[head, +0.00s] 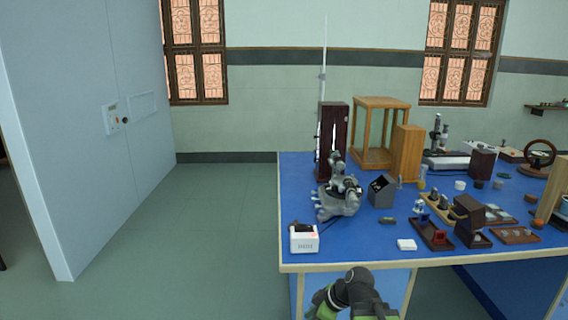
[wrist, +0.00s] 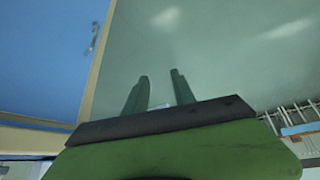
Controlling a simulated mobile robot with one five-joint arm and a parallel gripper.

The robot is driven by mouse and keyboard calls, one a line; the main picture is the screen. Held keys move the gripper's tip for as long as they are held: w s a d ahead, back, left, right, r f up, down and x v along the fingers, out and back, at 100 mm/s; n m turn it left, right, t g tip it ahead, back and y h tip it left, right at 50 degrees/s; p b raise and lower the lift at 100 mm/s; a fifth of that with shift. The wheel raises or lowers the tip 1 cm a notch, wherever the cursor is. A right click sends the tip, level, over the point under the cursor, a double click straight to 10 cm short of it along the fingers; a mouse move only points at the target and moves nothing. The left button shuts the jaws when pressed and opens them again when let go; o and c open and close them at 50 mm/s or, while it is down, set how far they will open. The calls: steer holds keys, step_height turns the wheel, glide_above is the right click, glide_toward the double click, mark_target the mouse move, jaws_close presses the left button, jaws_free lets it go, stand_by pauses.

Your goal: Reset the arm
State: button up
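In the wrist view my gripper (wrist: 160,90) shows two dark green fingers standing apart with only a pale green surface beyond them. It is open and nothing is between the fingers. In the head view part of my black and green arm (head: 352,295) shows at the bottom, in front of the near edge of the blue-topped bench. The fingers cannot be made out in the head view.
The blue bench (head: 372,243) holds a white box (head: 304,239), a grey instrument (head: 340,195), wooden cases and many small items. A large grey cabinet (head: 75,110) stands at the left. The green floor (head: 200,225) between them is clear.

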steer(key=s+d+f+m+g+h, duration=0.35)
steer(key=s+d+m+h, duration=0.25)
steer(key=d+m, duration=0.6)
step_height(320, 180, up, 17)
steer(key=a+m+p, duration=0.1)
steer(key=a+p, duration=0.1)
steer(key=p, duration=1.5)
steer(key=shift+a+m+t, duration=0.3)
steer(key=shift+t, duration=0.05)
steer(key=shift+w, duration=0.1)
